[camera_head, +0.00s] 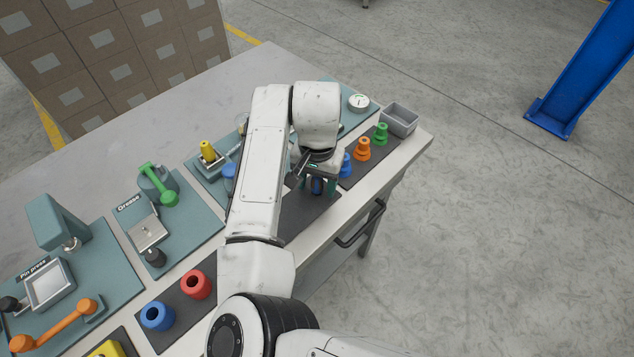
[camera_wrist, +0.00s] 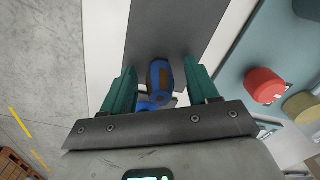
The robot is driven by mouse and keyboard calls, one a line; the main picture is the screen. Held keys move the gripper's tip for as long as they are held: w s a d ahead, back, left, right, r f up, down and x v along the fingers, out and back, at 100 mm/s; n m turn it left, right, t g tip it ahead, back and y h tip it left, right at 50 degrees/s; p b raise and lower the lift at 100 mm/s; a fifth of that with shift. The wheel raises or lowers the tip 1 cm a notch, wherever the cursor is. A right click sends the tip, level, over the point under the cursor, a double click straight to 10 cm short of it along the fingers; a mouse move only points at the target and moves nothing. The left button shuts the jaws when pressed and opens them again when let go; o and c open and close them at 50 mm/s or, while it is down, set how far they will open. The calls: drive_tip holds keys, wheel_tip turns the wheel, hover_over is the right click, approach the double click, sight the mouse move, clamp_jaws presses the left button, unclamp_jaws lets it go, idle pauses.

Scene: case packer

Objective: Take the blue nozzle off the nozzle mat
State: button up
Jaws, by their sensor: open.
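The blue nozzle (camera_head: 346,166) stands on the dark nozzle mat (camera_head: 378,163), at the near end of a row with an orange nozzle (camera_head: 363,148) and a green nozzle (camera_head: 380,133). My gripper (camera_head: 317,188) is open, just left of and below the blue nozzle in the head view and partly beside it. In the wrist view the open green fingers (camera_wrist: 158,88) stand on either side of a blue piece with a brown patch (camera_wrist: 159,76). A second blue part shows below it, mostly hidden by the gripper. I cannot tell which is the nozzle.
Another dark mat (camera_head: 307,214) lies under and left of my gripper. A grey bin (camera_head: 399,120) stands at the table's far right corner. A red part (camera_wrist: 265,85) is at right in the wrist view. A round gauge (camera_head: 358,102) sits behind. Open floor lies beyond the near edge.

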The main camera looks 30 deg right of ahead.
drive_tip(key=shift+f, duration=0.15)
clamp_jaws()
idle(0.4)
